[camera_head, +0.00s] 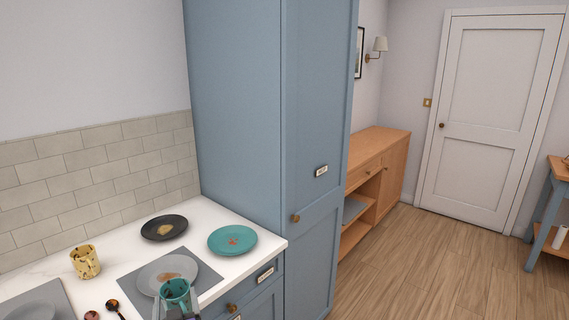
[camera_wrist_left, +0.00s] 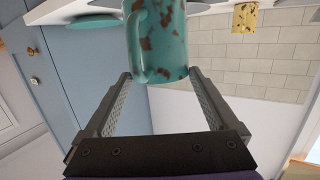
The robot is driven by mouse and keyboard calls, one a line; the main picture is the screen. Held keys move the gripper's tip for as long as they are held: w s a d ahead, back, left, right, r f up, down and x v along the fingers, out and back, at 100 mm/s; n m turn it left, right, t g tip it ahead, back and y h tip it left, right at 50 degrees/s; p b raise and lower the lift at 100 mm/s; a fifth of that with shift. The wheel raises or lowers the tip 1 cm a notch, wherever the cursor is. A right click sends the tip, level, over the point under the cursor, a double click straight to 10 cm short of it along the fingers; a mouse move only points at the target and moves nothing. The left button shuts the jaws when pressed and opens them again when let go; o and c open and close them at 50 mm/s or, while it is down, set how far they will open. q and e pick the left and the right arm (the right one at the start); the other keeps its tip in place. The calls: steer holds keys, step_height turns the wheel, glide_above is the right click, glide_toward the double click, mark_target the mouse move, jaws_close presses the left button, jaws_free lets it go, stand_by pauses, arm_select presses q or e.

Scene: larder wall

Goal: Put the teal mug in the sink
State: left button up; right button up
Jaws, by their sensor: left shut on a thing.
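The teal mug (camera_head: 174,291) with brown speckles is at the bottom of the head view, in front of a grey plate. My left gripper (camera_head: 177,309) is shut on it; only the finger ends show there. Whether the mug touches anything below is hidden. No sink shows in either view. My right gripper is not in view.
The white counter (camera_head: 112,255) holds a grey plate (camera_head: 152,275) on a grey mat, a dark plate (camera_head: 164,227), a teal plate (camera_head: 232,239), a yellow mug (camera_head: 85,262) and spoons. A tall blue cabinet (camera_head: 245,110) stands right of it. The wooden floor (camera_head: 440,265) is open at right.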

arm_select(q)
steer(key=d+f+m+h, duration=0.2)
steer(key=d+h, duration=0.1)
steer(key=d+f+m+h, duration=0.3)
steer(key=h, duration=0.1)
steer(key=d+f+m+h, duration=0.2)
steer(key=d+f+h, duration=0.1)
steer(key=shift+s+f+m+t+h, duration=0.25)
steer(key=shift+s+m+t+h, duration=0.05)
steer(key=shift+s+m+h, duration=0.1)
steer(key=s+f+n+y, duration=0.1)
steer(key=s+n+y+p, duration=0.1)
steer(key=y, duration=0.1)
steer(key=s+f+n+y, duration=0.1)
steer(key=s, duration=0.1)
steer(key=shift+d+f+t, duration=0.15)
steer(key=shift+f+t, duration=0.15)
